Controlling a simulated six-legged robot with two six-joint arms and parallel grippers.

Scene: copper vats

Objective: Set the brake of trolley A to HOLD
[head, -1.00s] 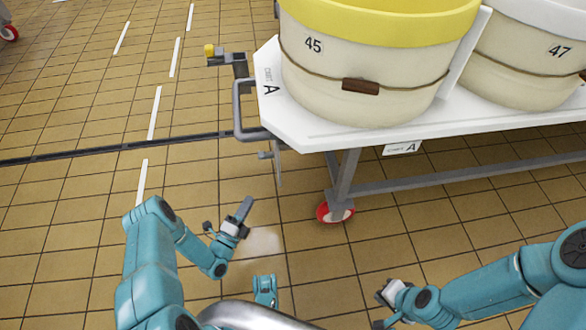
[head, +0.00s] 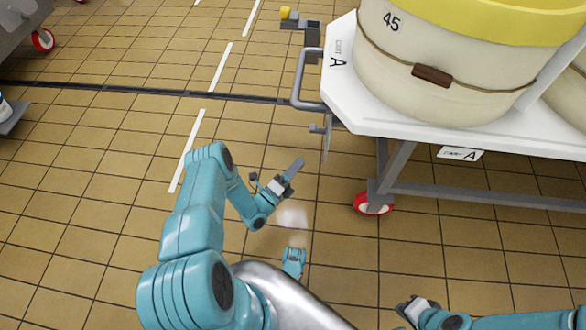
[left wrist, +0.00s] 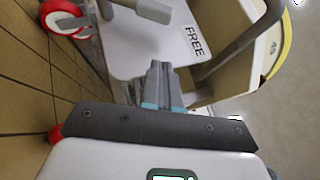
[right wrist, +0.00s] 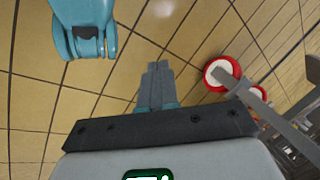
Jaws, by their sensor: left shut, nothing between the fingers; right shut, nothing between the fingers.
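Trolley A (head: 345,85) has a white deck with an "A" label, at the upper right of the head view. Below its handle end hangs a thin plate (head: 327,143) with a small lever (head: 318,129), both nearly edge-on. In the left wrist view, a white plate (left wrist: 150,50) reads "FREE", with a pale, blunt-ended bar (left wrist: 152,9) above it. Whether HOLD is marked there cannot be seen. My left gripper (head: 294,170) is shut and empty, below and left of the plate, apart from it. My right gripper (head: 405,305) is shut and empty, low in the head view.
A grey handle (head: 298,80) and a yellow-knobbed bracket (head: 287,14) stick out from the trolley's left end. A cream tub 45 (head: 405,65) stands on the deck. A red-rimmed caster (head: 373,204) is below. Another wheeled thing (head: 42,40) stands far left. Tiled floor between is clear.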

